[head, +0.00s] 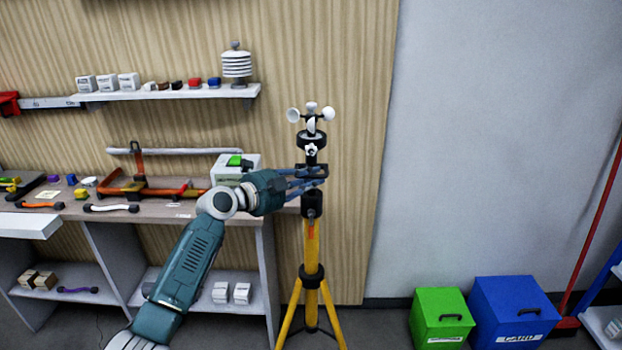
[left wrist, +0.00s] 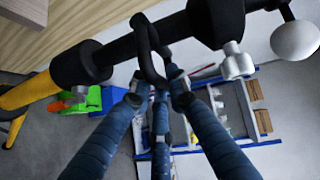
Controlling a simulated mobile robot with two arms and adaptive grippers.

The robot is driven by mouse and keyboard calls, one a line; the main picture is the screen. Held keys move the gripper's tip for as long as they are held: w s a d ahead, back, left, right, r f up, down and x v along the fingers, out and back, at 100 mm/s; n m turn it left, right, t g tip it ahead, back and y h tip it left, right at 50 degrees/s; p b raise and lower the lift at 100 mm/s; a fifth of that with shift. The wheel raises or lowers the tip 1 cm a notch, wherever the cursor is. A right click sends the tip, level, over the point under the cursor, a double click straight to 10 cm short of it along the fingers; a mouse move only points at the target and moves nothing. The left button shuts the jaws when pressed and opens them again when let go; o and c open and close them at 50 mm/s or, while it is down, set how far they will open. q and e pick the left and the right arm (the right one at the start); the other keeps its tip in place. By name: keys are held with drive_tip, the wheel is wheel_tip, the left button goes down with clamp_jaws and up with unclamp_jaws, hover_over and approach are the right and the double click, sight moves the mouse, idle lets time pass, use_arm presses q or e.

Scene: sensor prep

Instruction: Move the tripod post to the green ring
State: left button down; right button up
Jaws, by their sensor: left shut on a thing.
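The tripod post (head: 311,250) stands upright on yellow legs, with a black upper section and a white cup anemometer (head: 312,116) on top. My left gripper (head: 318,177) is shut on the black upper section, just below the anemometer. In the left wrist view the post (left wrist: 122,48) runs diagonally across the top, and the fingers of my left gripper (left wrist: 155,85) meet at it. I see no green ring on the floor in either view. My right gripper is not in view.
A workbench (head: 265,232) with tools stands left of the post, under a wall shelf (head: 170,93). A green box (head: 440,318) and a blue box (head: 513,312) sit on the floor at right. A blue-framed shelf (head: 605,318) is at the far right.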

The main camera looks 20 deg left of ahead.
sight(308, 126)
use_arm(q)
drive_tip(key=shift+t, duration=0.3)
wheel_tip(308, 126, up, 14)
drive_tip(key=shift+a+r+p, duration=0.1)
drive_tip(key=shift+a+p, duration=0.05)
drive_tip(key=shift+p, duration=0.65)
wheel_tip(308, 126, up, 15)
drive_tip(key=p, duration=0.5)
drive_tip(key=shift+p, duration=0.35)
drive_tip(key=shift+f, duration=0.2)
drive_tip(key=c, duration=1.8)
unclamp_jaws()
drive_tip(key=shift+o, duration=0.8)
drive_tip(key=shift+f, duration=0.15)
drive_tip(key=v, duration=1.2)
drive_tip(key=shift+w, duration=0.1)
